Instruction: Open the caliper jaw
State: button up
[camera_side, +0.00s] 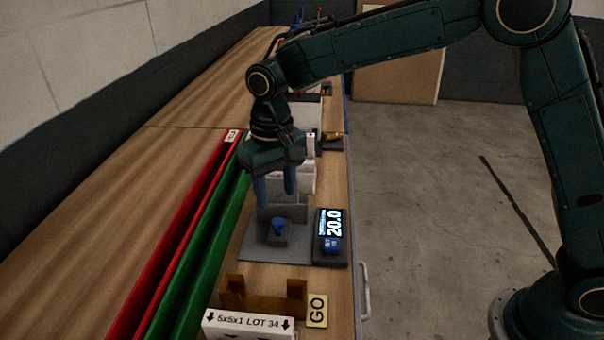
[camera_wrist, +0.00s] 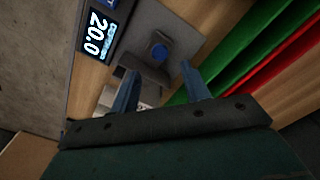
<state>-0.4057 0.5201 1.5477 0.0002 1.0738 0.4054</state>
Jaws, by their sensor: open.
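The caliper fixture (camera_side: 258,242) is a grey plate on the bench with upright grey blocks and a blue knob (camera_side: 279,226) on a small block. Beside it, a dark readout (camera_side: 331,236) shows 20.0. In the wrist view the blue knob (camera_wrist: 158,50) stands on the grey plate (camera_wrist: 150,17), with the readout (camera_wrist: 97,33) to its left. My gripper (camera_side: 276,202) points down above the fixture with its two blue fingers apart and nothing between them. In the wrist view the fingers of my gripper (camera_wrist: 158,78) are apart, short of the knob. I cannot tell which block is the moving jaw.
Red (camera_side: 188,220) and green (camera_side: 212,245) rails run along the left of the fixture. A brown holder (camera_side: 235,299), a white box labelled 5x5x1 LOT 34 (camera_side: 250,325) and a GO tag (camera_side: 317,310) stand in front. White boxes stand behind. The bench's right edge is close to the readout.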

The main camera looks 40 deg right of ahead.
aim_at(278, 221)
jog(key=shift+f, duration=3.45)
